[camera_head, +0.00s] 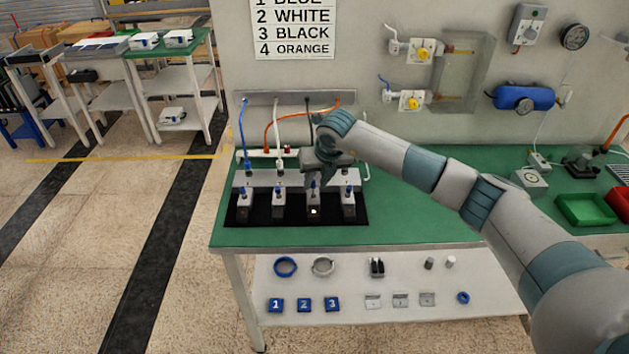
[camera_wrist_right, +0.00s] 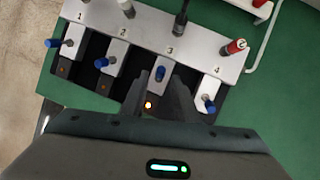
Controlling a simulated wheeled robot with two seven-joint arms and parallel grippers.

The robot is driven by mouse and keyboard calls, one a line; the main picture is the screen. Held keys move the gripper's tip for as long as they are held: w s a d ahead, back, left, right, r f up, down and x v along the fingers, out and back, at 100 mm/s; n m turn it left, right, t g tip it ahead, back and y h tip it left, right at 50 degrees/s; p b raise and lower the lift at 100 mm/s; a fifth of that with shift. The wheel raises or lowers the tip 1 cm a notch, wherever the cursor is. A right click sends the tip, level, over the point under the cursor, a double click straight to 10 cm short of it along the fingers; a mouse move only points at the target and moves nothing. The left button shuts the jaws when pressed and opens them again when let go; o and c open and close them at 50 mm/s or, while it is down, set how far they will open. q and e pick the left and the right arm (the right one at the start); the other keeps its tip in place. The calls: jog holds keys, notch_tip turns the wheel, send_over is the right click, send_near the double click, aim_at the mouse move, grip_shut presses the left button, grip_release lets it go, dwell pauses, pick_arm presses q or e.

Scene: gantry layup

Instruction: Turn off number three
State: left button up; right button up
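A row of switch boxes with blue-tipped levers stands on a black mat (camera_head: 262,218). In the right wrist view the white panel (camera_wrist_right: 150,30) behind them is numbered 1 to 4. Box three (camera_head: 313,203) has a lit amber lamp (camera_wrist_right: 148,105); the other lamps look dim or are hidden. My right gripper (camera_head: 313,178) is over box three, pointing down. In the wrist view its fingers (camera_wrist_right: 161,88) are apart, with the third blue lever (camera_wrist_right: 160,73) between them; contact cannot be told. My left gripper is not in view.
Lever four (camera_wrist_right: 208,104) is close to the right finger, and lever two (camera_wrist_right: 100,62) stands to the left. Cables plug in behind; a black plug (camera_wrist_right: 180,25) is at three. A wall sign (camera_head: 294,30) lists colours by number. The green bench (camera_head: 410,215) is clear right of the mat.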

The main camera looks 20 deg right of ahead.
aim_at(313, 188)
jog(key=shift+p+x, duration=0.3)
jog(key=shift+x, duration=1.15)
grip_shut()
